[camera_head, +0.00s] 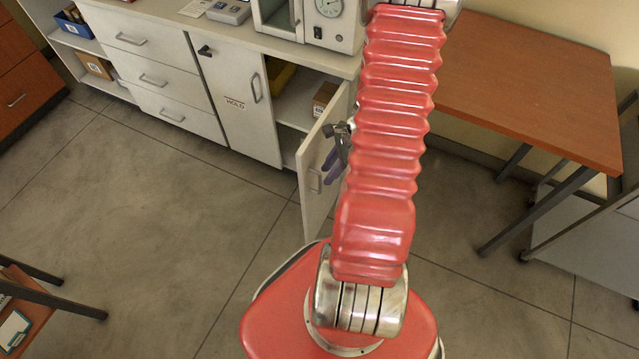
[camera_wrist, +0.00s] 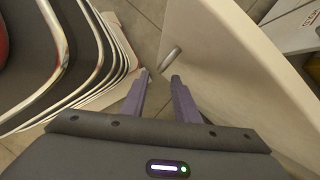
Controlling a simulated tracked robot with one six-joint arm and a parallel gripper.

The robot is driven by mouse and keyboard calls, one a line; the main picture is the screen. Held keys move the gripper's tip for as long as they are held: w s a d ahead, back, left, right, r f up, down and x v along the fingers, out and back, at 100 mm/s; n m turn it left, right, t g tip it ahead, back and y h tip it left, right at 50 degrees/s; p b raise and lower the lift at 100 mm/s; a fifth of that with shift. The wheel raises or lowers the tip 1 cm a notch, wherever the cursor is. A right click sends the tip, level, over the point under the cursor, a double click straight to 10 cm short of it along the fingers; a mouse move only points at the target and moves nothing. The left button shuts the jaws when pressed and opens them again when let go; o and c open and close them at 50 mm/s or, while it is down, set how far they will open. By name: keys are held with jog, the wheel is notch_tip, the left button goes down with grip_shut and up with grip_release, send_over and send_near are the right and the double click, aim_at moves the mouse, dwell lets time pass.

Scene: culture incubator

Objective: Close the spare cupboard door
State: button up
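The open pale cupboard door (camera_head: 312,208) swings out from the right end of the white cabinet, beside my arm. In the wrist view the door (camera_wrist: 235,70) fills the right side. Its metal handle (camera_wrist: 170,58) shows just beyond my fingertips, roughly in line with the gap; a small handle (camera_head: 315,181) also shows in the head view. My gripper (camera_wrist: 161,77) is open with purple fingers apart and nothing between them. In the head view my gripper (camera_head: 334,165) hangs close to the door, partly hidden by my red arm. I cannot tell whether it touches the door.
A brown box (camera_head: 324,97) and a yellow thing (camera_head: 281,76) sit inside the open cupboard. A brown table (camera_head: 530,85) stands right; a stool-like piece (camera_head: 30,305) stands at lower left. The floor (camera_head: 170,220) left of the door is clear.

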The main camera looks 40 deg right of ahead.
aim_at(320, 192)
jog(key=shift+x, duration=3.55)
grip_shut()
jog(key=shift+a, duration=0.15)
